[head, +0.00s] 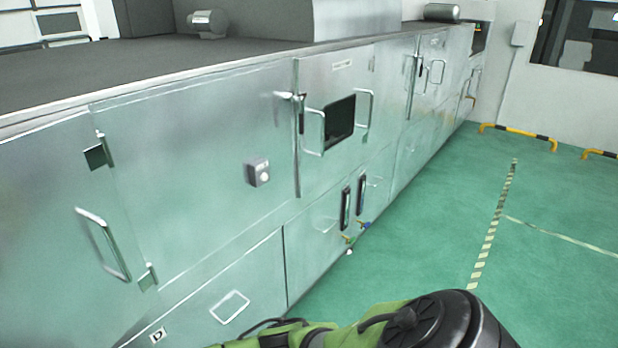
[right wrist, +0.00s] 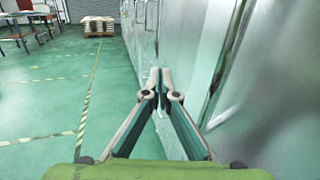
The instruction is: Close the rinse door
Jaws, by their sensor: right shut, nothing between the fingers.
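A long brushed-metal machine with several door panels runs along the left of the head view. A panel with a dark window (head: 340,122) carries a small label, too small to read, and bar handles. A dark vertical line runs along its left edge beside a latch (head: 290,96). A nearer panel at far left has a long bar handle (head: 104,243). I cannot tell which one is the rinse door. My right gripper (right wrist: 160,75) is shut and empty in the right wrist view, beside metal panels with a bar handle (right wrist: 229,62). My left gripper is not in view.
A grey button box (head: 257,172) sticks out from the machine front. Green floor with striped tape (head: 492,225) lies open to the right. Yellow-black floor barriers (head: 518,134) stand by the far wall. A stacked pallet (right wrist: 98,25) shows in the right wrist view.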

